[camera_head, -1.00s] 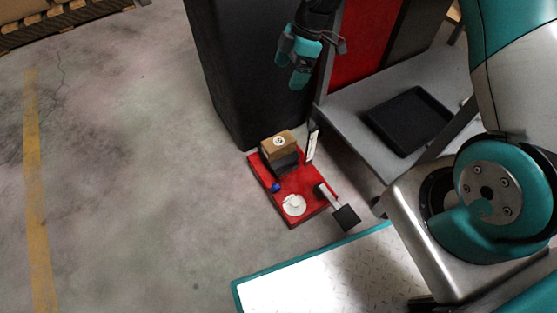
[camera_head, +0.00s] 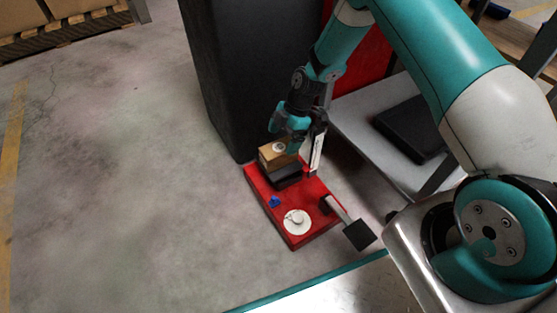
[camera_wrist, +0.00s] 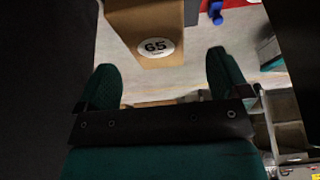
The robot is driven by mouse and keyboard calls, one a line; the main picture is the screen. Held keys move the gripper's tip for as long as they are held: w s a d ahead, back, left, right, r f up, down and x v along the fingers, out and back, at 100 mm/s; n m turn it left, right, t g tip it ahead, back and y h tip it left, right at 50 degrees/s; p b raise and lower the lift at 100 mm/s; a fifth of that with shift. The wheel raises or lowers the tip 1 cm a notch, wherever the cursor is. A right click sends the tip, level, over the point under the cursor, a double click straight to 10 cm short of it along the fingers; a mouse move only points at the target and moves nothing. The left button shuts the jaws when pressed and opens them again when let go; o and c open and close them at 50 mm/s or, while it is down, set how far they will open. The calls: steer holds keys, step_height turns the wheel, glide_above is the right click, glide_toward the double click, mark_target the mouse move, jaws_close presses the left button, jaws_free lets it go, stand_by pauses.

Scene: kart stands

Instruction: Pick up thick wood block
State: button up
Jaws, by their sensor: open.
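The thick wood block (camera_head: 268,159) is tan with a white round label and sits on a black block at the back of a red board. In the wrist view the wood block (camera_wrist: 140,18) shows at the top, its label reading 65. My gripper (camera_head: 292,147) is right at the block in the head view and partly covers it. In the wrist view my gripper (camera_wrist: 163,68) has its two fingers wide apart, with nothing between them near the palm. The block's end lies ahead, between the lines of the fingers. I cannot tell whether a finger touches it.
The black block (camera_head: 286,177) is under the wood block. The red board (camera_head: 262,190) also holds a small blue object (camera_head: 275,202), a white disc (camera_head: 297,222) and a black-ended tool (camera_head: 358,235). A tall black bin (camera_head: 225,80) stands close behind. The floor at left is clear.

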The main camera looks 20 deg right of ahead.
mark_target(279, 147)
steer(key=shift+w+b+x, duration=0.2)
steer(key=shift+b+x, duration=2.1)
steer(key=shift+x, duration=0.85)
steer(key=shift+d+f, duration=0.15)
steer(key=shift+f, duration=0.15)
steer(key=c, duration=1.1)
steer(key=shift+r, duration=0.15)
